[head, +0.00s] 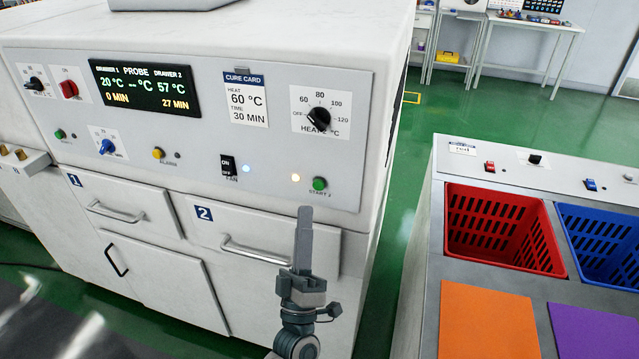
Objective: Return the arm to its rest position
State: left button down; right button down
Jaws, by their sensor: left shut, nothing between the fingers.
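My left gripper (303,240) points up in front of the white cabinet (300,45), near the right end of drawer 2 (255,232). It is shut and empty, its fingers together. In the picture its fingertips lie just below the green start button (319,184); I cannot tell the gap to the cabinet front. The arm comes up from the bottom of the view, and only its wrist end shows. My right gripper is not in view.
The display (145,87) shows 57 °C and 27 min for drawer 2. Both drawers look shut. At right, a bench holds a red crate (457,190), a blue crate (632,213), an orange panel (487,320) and a purple panel (592,332). Green floor (400,210) lies between.

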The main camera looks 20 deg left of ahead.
pick_arm(q)
jog(key=w+d+f+m+g+h, duration=0.15)
jog(key=f+m+g+h, duration=0.3)
jog(key=f, duration=1.15)
jog(key=d+f+m+g+h, duration=0.2)
jog(key=f+m+g+h, duration=0.3)
jog(key=f, duration=1.1)
jog(key=s+a+f+m+g+y, duration=0.1)
jog(key=s+f+m+g+y, duration=0.35)
jog(key=f, duration=1.05)
jog(key=s+a+f+g+h, duration=0.1)
jog(key=s+a+f+g, duration=0.1)
jog(key=s+f, duration=0.75)
jog(key=s+a+f+g, duration=0.3)
jog(key=s+f, duration=0.6)
jog(key=s, duration=0.1)
jog(key=s+a+f+m+g, duration=0.1)
jog(key=s+a+f+g, duration=0.2)
jog(key=s, duration=1)
jog(key=s+a+f+m+g+y, duration=0.1)
jog(key=s+a+f+g, duration=0.2)
jog(key=s+f, duration=0.4)
jog(key=s+a, duration=0.1)
jog(key=s, duration=0.5)
jog(key=shift+m+g, duration=0.3)
